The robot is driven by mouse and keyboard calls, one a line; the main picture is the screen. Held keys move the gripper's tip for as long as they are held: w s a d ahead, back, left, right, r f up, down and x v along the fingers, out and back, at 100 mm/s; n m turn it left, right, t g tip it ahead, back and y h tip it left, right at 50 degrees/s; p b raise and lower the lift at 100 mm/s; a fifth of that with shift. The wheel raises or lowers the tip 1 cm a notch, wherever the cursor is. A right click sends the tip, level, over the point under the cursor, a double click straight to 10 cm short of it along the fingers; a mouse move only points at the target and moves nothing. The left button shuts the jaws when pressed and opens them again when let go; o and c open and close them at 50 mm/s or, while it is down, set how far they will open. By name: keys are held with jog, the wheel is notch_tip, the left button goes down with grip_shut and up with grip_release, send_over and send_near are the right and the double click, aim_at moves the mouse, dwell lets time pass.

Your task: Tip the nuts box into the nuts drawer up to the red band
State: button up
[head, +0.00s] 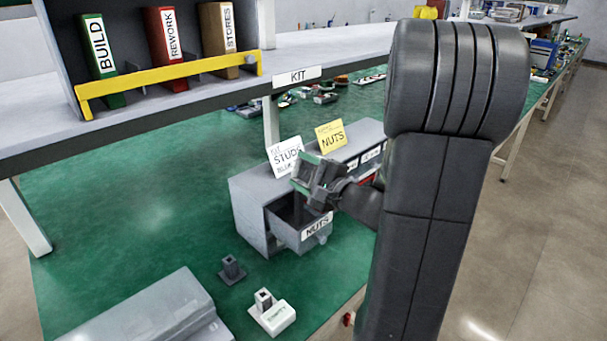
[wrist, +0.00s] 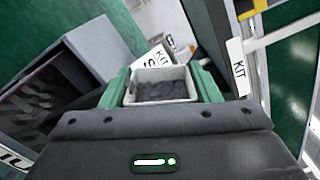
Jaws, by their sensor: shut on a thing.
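My gripper (head: 312,178) is shut on a small pale box, with green fingers on both sides of it. In the wrist view the box (wrist: 161,98) is open-topped and holds dark grey nuts (wrist: 160,89). In the head view my gripper hides most of it. The pulled-out drawer (head: 292,236) bears a NUTS label and lies just below my gripper. In the wrist view the drawer (wrist: 22,118) is at the left, with dark, lumpy contents. I cannot make out a red band in it.
The grey drawer cabinet (head: 248,212) carries a white STUDS card (head: 284,157) and a yellow NUTS card (head: 331,137). A shelf with a KIT label (head: 297,77) hangs above. Small holders (head: 232,269) (head: 272,312) stand on the green bench. Bare bench (head: 130,200) lies to the left.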

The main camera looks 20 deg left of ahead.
jog(key=shift+s+a+r+n+b, duration=0.15)
jog(key=shift+n+b, duration=0.5)
jog(key=shift+b, duration=0.6)
jog(key=shift+s+d+n+b, duration=0.15)
jog(key=shift+n+b, duration=0.5)
jog(key=shift+b, duration=0.55)
dwell(1.8)
jog(key=shift+a, duration=0.15)
dwell(1.7)
